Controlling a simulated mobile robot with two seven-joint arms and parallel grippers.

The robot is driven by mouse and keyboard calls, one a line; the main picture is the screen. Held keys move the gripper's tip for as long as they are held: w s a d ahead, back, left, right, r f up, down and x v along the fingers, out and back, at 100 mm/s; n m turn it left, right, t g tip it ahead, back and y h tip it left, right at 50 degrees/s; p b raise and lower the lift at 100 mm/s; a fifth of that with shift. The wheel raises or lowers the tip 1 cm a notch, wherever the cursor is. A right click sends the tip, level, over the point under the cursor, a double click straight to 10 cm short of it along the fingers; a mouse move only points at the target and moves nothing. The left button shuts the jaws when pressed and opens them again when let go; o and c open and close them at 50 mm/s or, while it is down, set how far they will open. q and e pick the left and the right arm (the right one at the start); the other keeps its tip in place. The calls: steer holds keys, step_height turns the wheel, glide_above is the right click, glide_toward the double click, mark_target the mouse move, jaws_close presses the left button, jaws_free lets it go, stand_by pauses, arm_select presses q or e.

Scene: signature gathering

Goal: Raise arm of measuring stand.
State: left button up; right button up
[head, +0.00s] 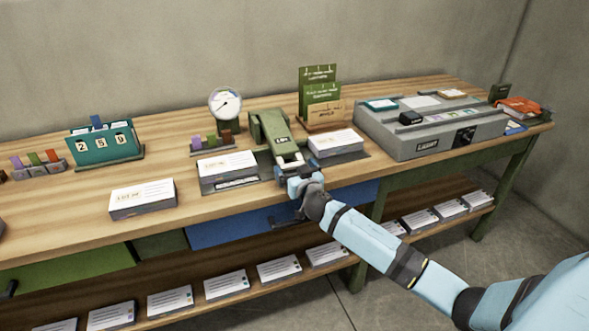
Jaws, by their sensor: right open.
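The measuring stand looks to be the green device (272,133) at the middle of the wooden bench, with a long green arm that slopes down towards the front edge. A small label shows on its arm. My right gripper (290,170) is open at the front end of this arm, close to or touching it; I cannot tell which. The gripper and wrist hide part of the stand's front. My left gripper is not in view.
Paper stacks flank the stand at left (227,165) and right (336,142). A round dial gauge (226,103) and green card holder (319,92) stand behind. A grey console (430,133) sits at right.

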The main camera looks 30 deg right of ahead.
steer(key=shift+w+d, duration=0.1)
steer(key=shift+w, duration=0.35)
steer(key=shift+c, duration=0.2)
